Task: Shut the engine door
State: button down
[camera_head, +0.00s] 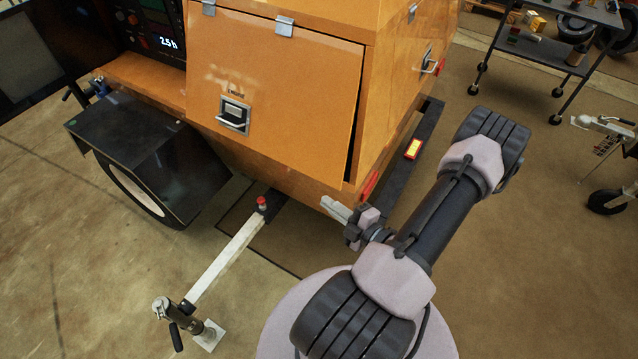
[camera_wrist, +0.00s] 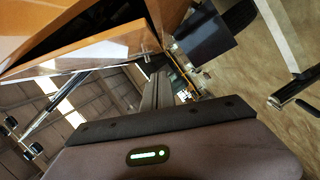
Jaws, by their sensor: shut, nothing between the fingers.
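The engine door (camera_head: 275,85) is the orange panel on the near side of the light tower's cabinet. It hangs from hinges along its top edge and stands slightly ajar, with a dark gap along its right edge. Its latch (camera_head: 234,115) has a pale handle on a dark plate. My gripper (camera_head: 330,206) is below the door's lower right corner, apart from the latch, with its fingers shut and empty. In the wrist view the gripper fingers (camera_wrist: 158,90) point past the orange bodywork, where a dark opening shows. I cannot tell whether they touch anything.
A black fender (camera_head: 140,150) over a wheel juts out at left. A pale outrigger (camera_head: 225,262) with a jack extends toward me below the door. A tool cart (camera_head: 550,50) stands at the back right. The floor at right is mostly clear.

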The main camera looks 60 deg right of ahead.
jog(key=w+d+f+b, duration=0.2)
jog(key=w+d+b, duration=0.1)
jog(key=w, duration=0.5)
jog(key=shift+w+d+f+b, duration=0.25)
jog(key=shift+d+b, duration=0.1)
jog(key=shift+d, duration=0.5)
